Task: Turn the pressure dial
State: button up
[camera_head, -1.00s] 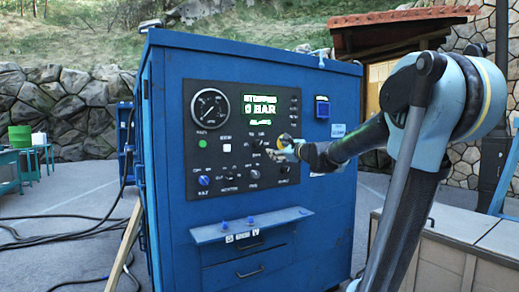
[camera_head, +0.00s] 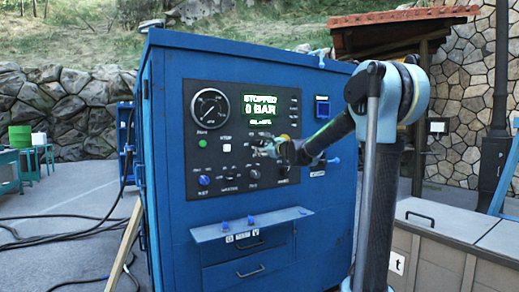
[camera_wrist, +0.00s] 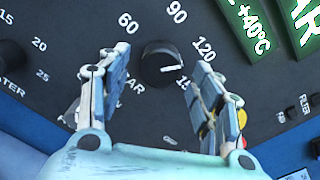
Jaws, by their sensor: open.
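The pressure dial (camera_wrist: 162,64) is a round black knob with a white pointer line, on a dark panel, seen in the wrist view. Printed numbers 60, 90 and 120 and the end of the word BAR surround it. The pointer aims to the right, below 120. My gripper (camera_wrist: 160,85) is open, its two fingers on either side of the knob with gaps visible. In the head view my gripper (camera_head: 262,148) is at the control panel (camera_head: 225,110) and hides the knob there.
A green display (camera_head: 262,107) reads STOPPED, 0 BAR. A round gauge (camera_head: 210,108) and other knobs, such as a blue one (camera_head: 203,180), sit on the same panel. A small shelf (camera_head: 240,228) juts out below. A wooden crate (camera_head: 440,245) stands at the right.

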aim_at(260, 145)
jog(key=shift+x, duration=1.55)
jog(key=c, duration=1.1)
